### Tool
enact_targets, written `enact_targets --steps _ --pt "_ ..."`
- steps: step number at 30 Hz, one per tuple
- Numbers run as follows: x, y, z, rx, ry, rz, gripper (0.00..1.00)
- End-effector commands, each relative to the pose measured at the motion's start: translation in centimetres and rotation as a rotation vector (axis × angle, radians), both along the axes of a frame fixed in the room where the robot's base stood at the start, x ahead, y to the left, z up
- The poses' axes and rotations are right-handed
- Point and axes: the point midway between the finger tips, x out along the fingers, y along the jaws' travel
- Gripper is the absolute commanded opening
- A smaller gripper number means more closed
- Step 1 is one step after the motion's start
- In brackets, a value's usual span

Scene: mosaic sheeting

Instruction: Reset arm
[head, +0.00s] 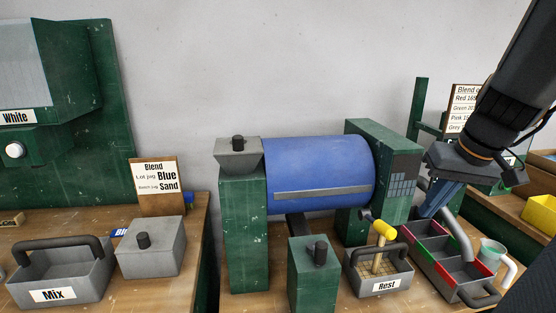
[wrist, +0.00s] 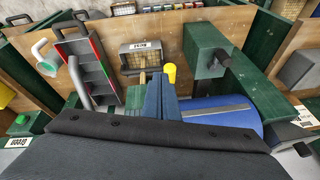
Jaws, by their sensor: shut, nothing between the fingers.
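My gripper (head: 434,200) is at the right of the head view, pointing down over the divided tray (head: 432,232) with red and green compartments. Its blue fingers are together with nothing between them. In the wrist view my gripper (wrist: 162,82) shows as two blue fingers side by side, in front of the Rest caddy (wrist: 143,58). The Rest caddy also stands at the lower right of the head view (head: 372,290), with a yellow-headed tool (head: 383,232) in it.
A blue drum (head: 320,172) on green supports stands in the middle. A Mix caddy (head: 80,281) and a grey lidded box (head: 152,250) are on the left bench. A clear jug (head: 490,257) stands right of the divided tray. A Blend sign (head: 157,180) stands behind the grey box.

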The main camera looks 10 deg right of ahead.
Motion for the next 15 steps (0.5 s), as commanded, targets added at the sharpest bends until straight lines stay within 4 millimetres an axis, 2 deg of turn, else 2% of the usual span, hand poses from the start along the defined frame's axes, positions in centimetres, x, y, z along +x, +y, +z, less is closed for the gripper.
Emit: enact_targets --steps 5,9,15 --pt "0.8 2.6 -1.9 0.009 0.041 0.032 0.00" --pt "1.7 7.0 -5.2 0.007 0.110 0.086 0.00" --pt "1.7 13.9 -9.7 -0.020 0.202 0.172 0.00"
